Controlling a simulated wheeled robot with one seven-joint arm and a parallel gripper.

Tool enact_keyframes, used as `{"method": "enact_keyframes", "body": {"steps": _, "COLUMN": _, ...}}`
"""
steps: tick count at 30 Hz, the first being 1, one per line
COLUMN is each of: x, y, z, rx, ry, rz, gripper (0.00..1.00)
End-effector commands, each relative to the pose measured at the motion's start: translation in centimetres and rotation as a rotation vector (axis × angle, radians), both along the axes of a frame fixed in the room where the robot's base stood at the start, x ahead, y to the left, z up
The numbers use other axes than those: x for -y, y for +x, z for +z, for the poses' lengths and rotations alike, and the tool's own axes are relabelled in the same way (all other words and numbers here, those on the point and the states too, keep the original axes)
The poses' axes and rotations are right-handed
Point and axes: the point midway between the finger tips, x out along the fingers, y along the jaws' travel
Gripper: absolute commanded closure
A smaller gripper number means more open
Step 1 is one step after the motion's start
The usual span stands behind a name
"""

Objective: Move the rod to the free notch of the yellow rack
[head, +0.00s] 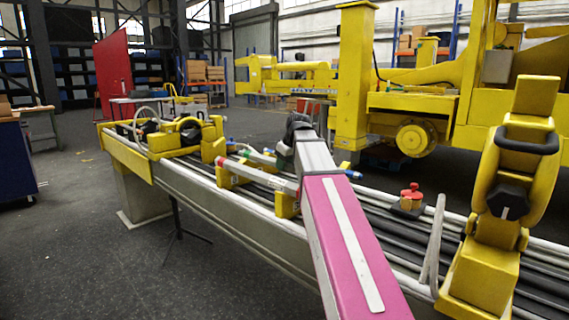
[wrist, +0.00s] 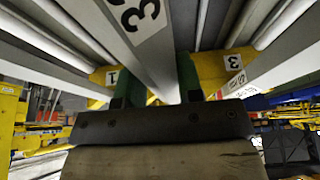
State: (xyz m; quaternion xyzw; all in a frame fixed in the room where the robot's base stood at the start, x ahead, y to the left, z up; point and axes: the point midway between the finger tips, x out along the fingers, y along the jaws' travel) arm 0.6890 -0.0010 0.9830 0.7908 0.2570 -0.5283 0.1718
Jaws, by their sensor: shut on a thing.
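My gripper (wrist: 156,78) is shut on a grey rod (wrist: 130,28) in the wrist view, its two green fingers on either side of it. The rod carries a white label with dark digits, partly cut off. The yellow rack (wrist: 212,68) shows behind the fingers, with number plates 1 and 3 on either side of the held rod. Whether the rod rests in a notch or hangs above it cannot be told. In the head view my gripper (head: 297,128) is dark and above the boom, and my arm hides part of the rack (head: 229,178).
Another light rod (head: 262,175) with a red end lies across yellow supports. Long dark and light pipes (head: 455,250) run along the boom. A red knob (head: 410,194) sits right of my arm, and a large yellow jointed fixture (head: 510,190) stands at far right. Open floor lies left.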

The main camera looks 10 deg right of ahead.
Motion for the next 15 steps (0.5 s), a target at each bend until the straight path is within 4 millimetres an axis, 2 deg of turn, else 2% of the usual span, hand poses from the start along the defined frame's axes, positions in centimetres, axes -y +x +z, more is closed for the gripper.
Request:
{"method": "enact_keyframes", "body": {"steps": 11, "x": -0.01, "y": 0.05, "z": -0.34, "rx": 0.002, "ry": 0.001, "rz": 0.000, "gripper": 1.00}}
{"method": "enact_keyframes", "body": {"steps": 12, "x": -0.01, "y": 0.04, "z": -0.33, "rx": 0.002, "ry": 0.001, "rz": 0.000, "gripper": 0.63}}
{"method": "enact_keyframes", "body": {"steps": 15, "x": 0.00, "y": 0.04, "z": -0.33, "rx": 0.001, "ry": 0.001, "rz": 0.000, "gripper": 0.36}}
